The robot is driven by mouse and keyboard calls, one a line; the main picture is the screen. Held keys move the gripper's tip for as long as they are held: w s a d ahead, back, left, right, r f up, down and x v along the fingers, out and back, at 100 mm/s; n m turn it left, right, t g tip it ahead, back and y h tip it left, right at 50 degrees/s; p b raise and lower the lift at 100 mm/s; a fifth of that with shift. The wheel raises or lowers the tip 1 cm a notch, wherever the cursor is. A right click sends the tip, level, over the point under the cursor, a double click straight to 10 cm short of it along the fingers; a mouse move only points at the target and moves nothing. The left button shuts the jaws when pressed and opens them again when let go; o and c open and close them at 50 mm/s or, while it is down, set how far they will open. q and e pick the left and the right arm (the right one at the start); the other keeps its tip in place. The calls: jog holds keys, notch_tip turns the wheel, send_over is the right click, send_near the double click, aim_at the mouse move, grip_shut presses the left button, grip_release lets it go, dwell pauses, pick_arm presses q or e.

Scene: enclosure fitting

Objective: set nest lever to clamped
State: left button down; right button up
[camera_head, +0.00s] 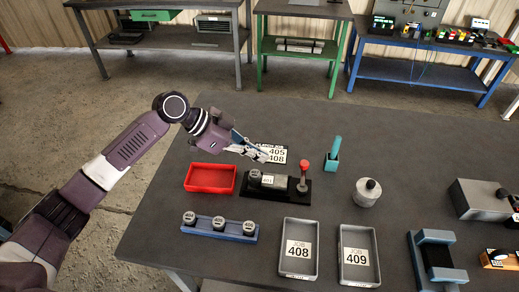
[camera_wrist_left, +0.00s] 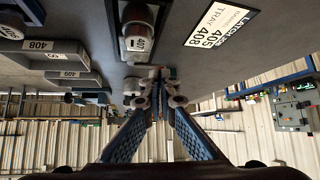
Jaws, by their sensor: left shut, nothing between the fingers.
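The nest (camera_head: 262,188) is a black base on the grey table, with a grey labelled part (camera_head: 267,180) lying in it. Its lever, topped by a red knob (camera_head: 303,166), stands roughly upright at the right end. My left gripper (camera_head: 266,156) is shut and empty, its fingertips just behind and above the nest, to the left of the red knob and apart from it. The left wrist view shows the closed fingertips (camera_wrist_left: 160,74) and the labelled part (camera_wrist_left: 138,42) beyond them. I cannot make out the red knob there. My right gripper is not in view.
A printed label card (camera_head: 275,153) lies behind the nest. A red tray (camera_head: 210,190), a blue rack (camera_head: 238,237) and trays marked 408 (camera_head: 285,270) and 409 (camera_head: 345,274) surround it.

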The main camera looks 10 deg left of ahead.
aim_at(303, 176)
pick_arm(q)
jog(key=p+x, duration=0.1)
jog(key=x, duration=0.4)
jog(key=shift+d+f, duration=0.15)
jog(key=shift+d, duration=0.1)
jog(key=d+p, duration=0.1)
jog(key=w+d+p, duration=0.1)
jog(key=d, duration=0.1)
jog(key=shift+d+f, duration=0.2)
jog(key=shift+w+d+f, duration=0.1)
jog(key=shift+w+d, duration=0.05)
jog(key=shift+d, duration=0.25)
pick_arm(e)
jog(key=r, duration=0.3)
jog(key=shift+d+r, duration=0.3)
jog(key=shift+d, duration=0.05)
